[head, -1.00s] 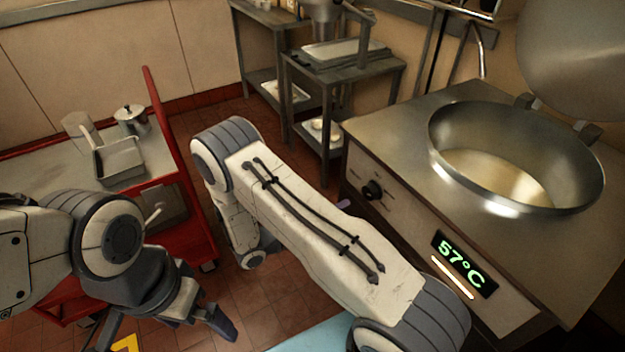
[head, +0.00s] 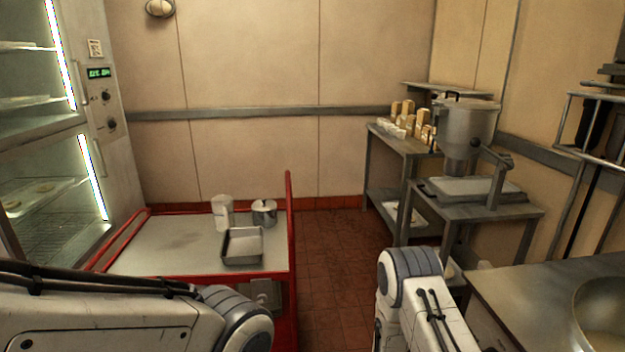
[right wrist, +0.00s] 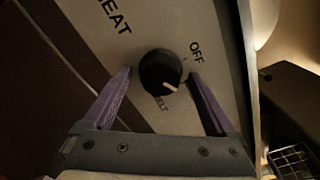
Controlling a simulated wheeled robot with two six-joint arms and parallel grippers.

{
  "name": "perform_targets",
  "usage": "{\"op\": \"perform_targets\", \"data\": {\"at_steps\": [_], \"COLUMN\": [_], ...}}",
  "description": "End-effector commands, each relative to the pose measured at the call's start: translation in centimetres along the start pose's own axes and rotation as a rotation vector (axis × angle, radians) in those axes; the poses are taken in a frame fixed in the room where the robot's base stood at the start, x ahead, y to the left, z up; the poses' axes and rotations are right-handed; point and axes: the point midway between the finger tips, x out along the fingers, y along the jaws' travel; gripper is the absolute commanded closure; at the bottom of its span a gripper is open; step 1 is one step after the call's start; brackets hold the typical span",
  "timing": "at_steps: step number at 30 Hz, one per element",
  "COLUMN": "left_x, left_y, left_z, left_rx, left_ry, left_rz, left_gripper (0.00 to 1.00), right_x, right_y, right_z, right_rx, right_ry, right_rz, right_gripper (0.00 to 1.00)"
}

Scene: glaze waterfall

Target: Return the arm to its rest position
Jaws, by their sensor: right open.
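My right gripper (right wrist: 160,98) is open in the right wrist view, its two purple fingers on either side of a black knob (right wrist: 160,72). The knob sits on a panel lettered "HEAT" and "OFF", and its pale mark points to the lower right. I cannot tell whether the fingers touch the knob. In the head view my right arm (head: 425,305) stands at the bottom, left of the kettle counter (head: 540,285), with its gripper out of frame. My left arm (head: 130,315) lies across the lower left; its gripper is not in view.
A red cart (head: 180,262) holds a metal pan (head: 242,260), a lidded pot (head: 264,212) and a white container (head: 222,213). A lit glass cabinet (head: 45,130) stands at left. Shelving (head: 395,150) and a machine (head: 468,130) stand at right. The floor (head: 335,250) between is clear.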

Motion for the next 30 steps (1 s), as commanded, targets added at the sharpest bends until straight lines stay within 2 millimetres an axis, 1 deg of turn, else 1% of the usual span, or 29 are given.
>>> {"op": "perform_targets", "data": {"at_steps": [7, 11, 21, 28, 30], "left_x": [0.0, 0.2, 1.3, 1.9, 1.3], "left_y": [0.0, 0.0, -0.1, -0.1, -0.1], "left_z": [0.0, 0.0, 0.1, 0.1, 0.1], "left_rx": [0.0, 0.0, 0.0, 0.0, 0.0], "left_ry": [0.0, 0.0, 0.0, 0.0, 0.0], "left_rz": [0.0, 0.0, 0.0, 0.0, 0.0], "left_gripper": [0.0, 0.0, 0.0, 0.0, 0.0], "right_x": [-0.2, -1.2, -7.3, -10.9, -9.1], "right_y": [0.0, 0.1, 0.2, 0.2, -0.2], "right_z": [0.0, 0.1, 0.1, 0.0, 0.0], "right_rx": [-0.01, -0.033, -0.031, -0.031, -0.034], "right_ry": [-0.001, -0.003, -0.006, -0.004, 0.005], "right_rz": [0.001, 0.002, 0.004, 0.004, -0.004], "right_gripper": [0.09, 0.09, 0.09, 0.09, 0.09]}}
